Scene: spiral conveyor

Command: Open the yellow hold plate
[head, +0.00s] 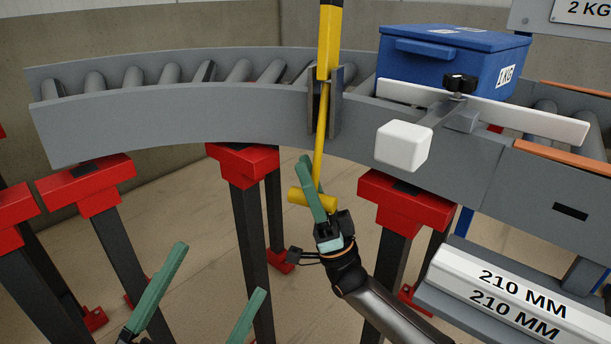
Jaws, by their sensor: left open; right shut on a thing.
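The yellow hold plate (329,42) stands upright at the grey guide brackets on the conveyor's side, its top cut off by the picture edge. A thin yellow rod (321,135) runs down from it past the rail to a short yellow crossbar handle (298,197). My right gripper (316,195) is shut on this handle, below the rail; its green finger covers part of the handle. My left gripper (219,272) is open and empty at the lower left, apart from the plate and below the conveyor.
A blue lidded box (450,65) marked 1 KG sits on the conveyor behind a white bar (540,119) with a white block (403,146). The curved roller conveyor (180,117) stands on red-topped legs (245,162). White 210 MM bars (500,275) lie at lower right. The rollers left of the plate are empty.

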